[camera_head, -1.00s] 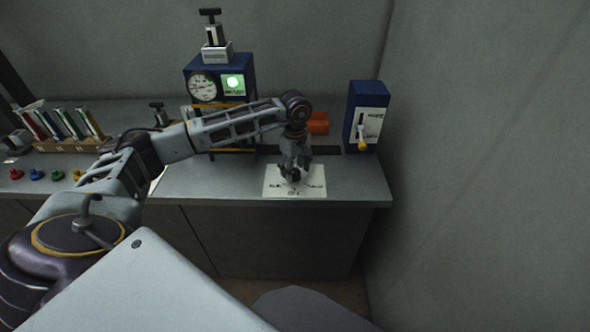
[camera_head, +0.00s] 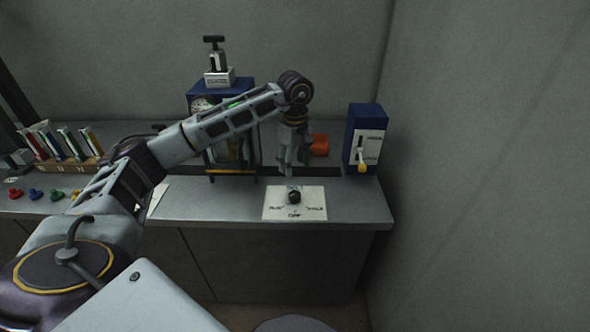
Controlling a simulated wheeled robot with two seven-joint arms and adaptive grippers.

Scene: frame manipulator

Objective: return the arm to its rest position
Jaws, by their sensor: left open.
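My left arm reaches in from the left across the workbench. Its gripper (camera_head: 287,170) points down and is open and empty. It hangs above and a little behind a round black knob (camera_head: 294,197), apart from it. The knob sits on a white labelled plate (camera_head: 313,204) on the bench's right part. My right gripper is out of view.
The bench (camera_head: 225,205) also holds a blue gauge box (camera_head: 203,88), partly hidden by my arm, an orange part (camera_head: 320,146), a blue switch box (camera_head: 364,121) with a yellow-tipped lever, and a rack (camera_head: 68,165) of coloured books. A wall stands right.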

